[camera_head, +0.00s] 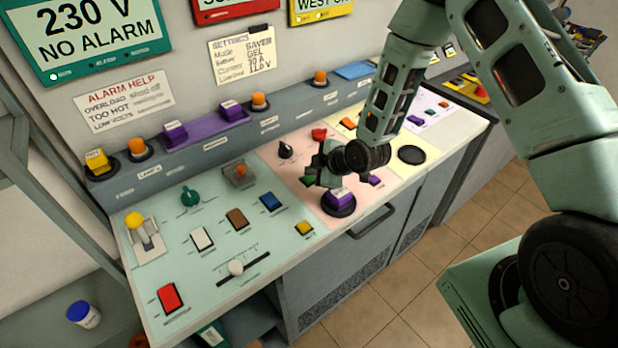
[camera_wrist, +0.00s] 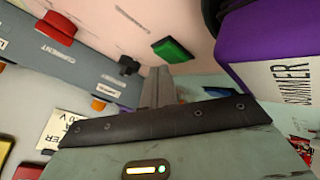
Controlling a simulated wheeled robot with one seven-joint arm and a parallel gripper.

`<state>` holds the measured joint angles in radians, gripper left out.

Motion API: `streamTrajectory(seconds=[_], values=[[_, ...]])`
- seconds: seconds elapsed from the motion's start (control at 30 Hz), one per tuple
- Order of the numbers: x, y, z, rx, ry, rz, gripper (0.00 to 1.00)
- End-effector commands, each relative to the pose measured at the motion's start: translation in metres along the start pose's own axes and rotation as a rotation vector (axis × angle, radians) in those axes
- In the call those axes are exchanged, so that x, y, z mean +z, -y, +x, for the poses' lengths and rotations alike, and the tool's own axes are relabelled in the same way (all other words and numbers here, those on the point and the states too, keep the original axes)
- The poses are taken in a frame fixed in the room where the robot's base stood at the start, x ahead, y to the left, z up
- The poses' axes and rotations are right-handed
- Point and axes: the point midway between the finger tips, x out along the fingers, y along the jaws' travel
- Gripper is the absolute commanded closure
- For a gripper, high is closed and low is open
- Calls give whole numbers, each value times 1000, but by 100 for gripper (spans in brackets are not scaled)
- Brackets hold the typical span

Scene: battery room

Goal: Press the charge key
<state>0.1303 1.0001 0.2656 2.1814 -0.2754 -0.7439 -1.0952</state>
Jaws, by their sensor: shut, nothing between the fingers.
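A control desk with coloured panels stands before me; no label that I can read marks a charge key. On the pink panel (camera_head: 300,160) a small green key (camera_head: 308,181) sits just left of my gripper (camera_head: 322,176). In the wrist view the green key (camera_wrist: 172,48) lies just beyond the tips of my shut, empty gripper (camera_wrist: 158,72); I cannot tell whether they touch. A purple block (camera_head: 339,196) on a round black base is close beside the gripper; its label reads SUMMER in the wrist view (camera_wrist: 262,45).
A red knob (camera_head: 319,134) and a black knob (camera_head: 286,149) sit behind the gripper. The green panel at left holds several switches, including a red rocker (camera_head: 170,298) and a blue one (camera_head: 271,202). A grey ledge with orange lamps (camera_head: 260,101) runs along the back.

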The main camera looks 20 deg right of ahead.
Motion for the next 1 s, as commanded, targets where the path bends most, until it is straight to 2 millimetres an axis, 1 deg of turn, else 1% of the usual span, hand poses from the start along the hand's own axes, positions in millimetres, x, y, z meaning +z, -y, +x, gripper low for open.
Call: streamTrajectory(seconds=[0.03, 1.0], values=[[7, 8, 3, -15, 11, 2, 100], [15, 16, 10, -19, 16, 0, 100]])
